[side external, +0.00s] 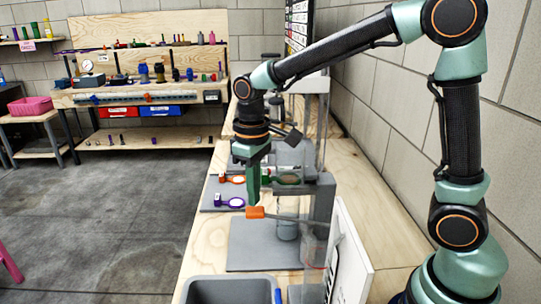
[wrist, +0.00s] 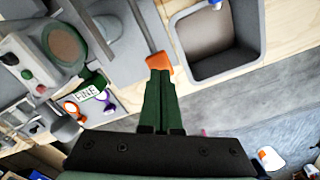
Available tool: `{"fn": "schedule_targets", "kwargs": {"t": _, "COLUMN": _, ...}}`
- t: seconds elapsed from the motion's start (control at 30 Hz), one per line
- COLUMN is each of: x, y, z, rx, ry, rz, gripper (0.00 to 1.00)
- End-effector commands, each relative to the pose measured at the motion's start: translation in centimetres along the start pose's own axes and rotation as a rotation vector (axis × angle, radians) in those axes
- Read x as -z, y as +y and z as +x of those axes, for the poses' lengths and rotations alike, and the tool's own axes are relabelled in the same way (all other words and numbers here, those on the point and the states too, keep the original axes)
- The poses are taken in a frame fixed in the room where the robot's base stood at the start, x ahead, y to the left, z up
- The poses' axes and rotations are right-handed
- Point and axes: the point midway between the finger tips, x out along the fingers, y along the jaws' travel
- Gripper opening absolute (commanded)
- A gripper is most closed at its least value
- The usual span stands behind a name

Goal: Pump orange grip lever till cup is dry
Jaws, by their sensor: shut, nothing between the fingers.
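The orange grip (side external: 255,212) sits at the end of a thin grey lever (side external: 288,216) that runs right to a dark grey upright post (side external: 321,213). In the wrist view the closed fingertips (wrist: 160,76) lie right beside the orange grip (wrist: 159,62); contact is not certain.
A grey bin (side external: 222,283) stands at the bench's near end. An orange ring tool (side external: 232,179) and a purple one (side external: 230,202) lie on a plate beyond the lever. A white panel (side external: 352,250) stands to the right. The bench's left edge drops to open floor.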

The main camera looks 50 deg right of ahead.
Motion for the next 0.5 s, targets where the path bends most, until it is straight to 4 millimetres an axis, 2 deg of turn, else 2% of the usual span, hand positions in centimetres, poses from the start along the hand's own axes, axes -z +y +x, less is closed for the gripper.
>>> {"fn": "schedule_targets", "kwargs": {"t": 0.33, "x": 0.0, "y": 0.0, "z": -0.1, "rx": 0.000, "ry": 0.001, "rz": 0.000, "gripper": 0.00}}
{"fn": "schedule_targets", "kwargs": {"t": 0.5, "x": 0.1, "y": 0.0, "z": -1.4, "rx": 0.000, "ry": 0.003, "rz": 0.000, "gripper": 0.00}}
